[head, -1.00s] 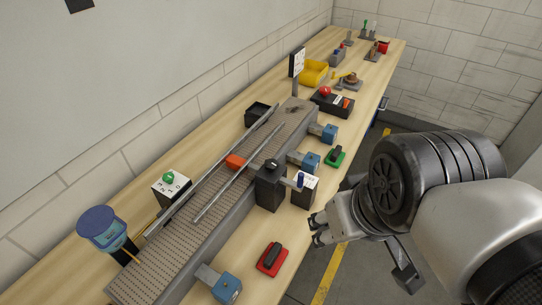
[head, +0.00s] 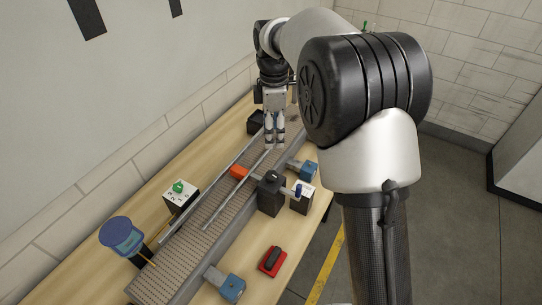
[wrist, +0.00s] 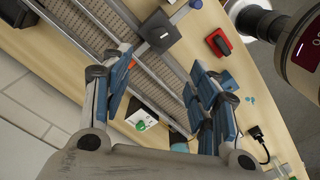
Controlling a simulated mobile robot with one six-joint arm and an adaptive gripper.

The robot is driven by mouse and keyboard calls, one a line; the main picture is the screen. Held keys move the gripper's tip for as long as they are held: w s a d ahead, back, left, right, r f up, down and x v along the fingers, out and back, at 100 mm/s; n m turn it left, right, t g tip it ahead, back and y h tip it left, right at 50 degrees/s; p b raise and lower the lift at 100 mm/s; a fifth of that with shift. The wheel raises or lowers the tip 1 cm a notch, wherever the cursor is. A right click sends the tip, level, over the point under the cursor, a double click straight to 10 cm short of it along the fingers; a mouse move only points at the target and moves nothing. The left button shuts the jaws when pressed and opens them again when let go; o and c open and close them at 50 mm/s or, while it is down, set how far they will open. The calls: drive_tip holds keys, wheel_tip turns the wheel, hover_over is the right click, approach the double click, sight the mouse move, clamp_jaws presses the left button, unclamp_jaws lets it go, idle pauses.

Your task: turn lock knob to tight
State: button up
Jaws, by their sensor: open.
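The task's lock knob is not labelled. The closest match is the small dark knob (head: 272,175) on top of a black post block (head: 271,198) beside the conveyor. A rod runs from this block to an orange block (head: 239,173) over the belt. In the wrist view the knob (wrist: 165,35) shows as a small pale mark on the black block's top; its setting is unreadable. A blue knob (head: 299,189) sits on a white box just right of it. My gripper (head: 274,143) points down over the conveyor, behind the block and apart from it. Its fingers (wrist: 160,88) are spread and empty.
A conveyor (head: 190,245) with metal rails runs along the table. A white dial box with a green knob (head: 178,187) and a blue round-topped thing (head: 121,236) stand left. A red-based switch (head: 272,261) and blue sensors (head: 230,288) lie near the front edge.

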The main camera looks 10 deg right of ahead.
sight(273, 174)
wheel_tip(273, 174, down, 18)
drive_tip(key=shift+r+b, duration=0.25)
drive_tip(key=shift+b, duration=1)
drive_tip(key=shift+c, duration=0.4)
drive_tip(key=c, duration=1)
